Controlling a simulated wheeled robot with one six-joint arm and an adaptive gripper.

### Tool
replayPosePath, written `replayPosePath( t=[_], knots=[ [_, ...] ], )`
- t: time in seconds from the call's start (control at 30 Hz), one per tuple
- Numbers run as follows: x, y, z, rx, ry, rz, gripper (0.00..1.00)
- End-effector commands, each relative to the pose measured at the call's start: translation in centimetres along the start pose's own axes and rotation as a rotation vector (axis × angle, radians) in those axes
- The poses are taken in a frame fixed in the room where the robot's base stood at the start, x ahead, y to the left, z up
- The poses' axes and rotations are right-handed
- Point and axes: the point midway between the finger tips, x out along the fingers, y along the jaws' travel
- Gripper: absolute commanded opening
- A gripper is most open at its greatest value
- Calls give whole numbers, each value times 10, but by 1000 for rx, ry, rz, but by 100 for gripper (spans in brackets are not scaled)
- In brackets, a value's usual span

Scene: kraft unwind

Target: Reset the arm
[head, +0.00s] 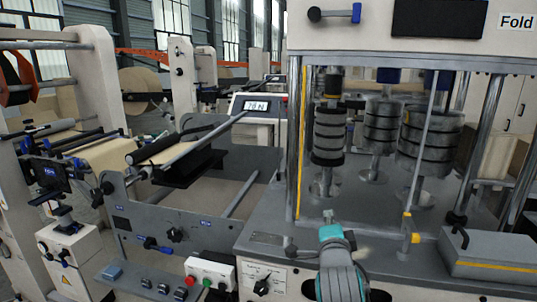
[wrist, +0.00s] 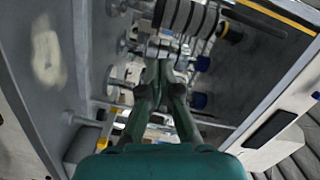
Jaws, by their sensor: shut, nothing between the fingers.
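My gripper (wrist: 159,72) shows in the wrist view with its two dark green fingers pointing up the picture and their tips together. Nothing is held between them. Behind the fingertips are dark rollers (wrist: 188,16) and metal rods of the machine, and I cannot tell how far off they are. In the head view my arm's grey and teal end stands at the bottom centre, in front of the folding machine's grey deck (head: 385,235). The fingertips are not clear there.
Stacked dark rollers (head: 328,135) on shafts stand behind my arm. A yellow-marked upright (head: 408,210) is close on the right, with a grey box (head: 490,256) beyond. A button box (head: 210,270) and the unwind frame with kraft paper (head: 115,153) are on the left.

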Motion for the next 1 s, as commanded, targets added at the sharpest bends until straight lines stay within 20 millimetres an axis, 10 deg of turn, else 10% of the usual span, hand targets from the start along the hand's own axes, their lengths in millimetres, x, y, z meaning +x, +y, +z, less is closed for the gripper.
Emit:
replayPosePath(
  t=[0.5, 1.0],
  knots=[
    [-113, 182, 30, -401, -118, 20, 0],
    [-266, 287, 30, -733, -213, 11, 0]
  ],
)
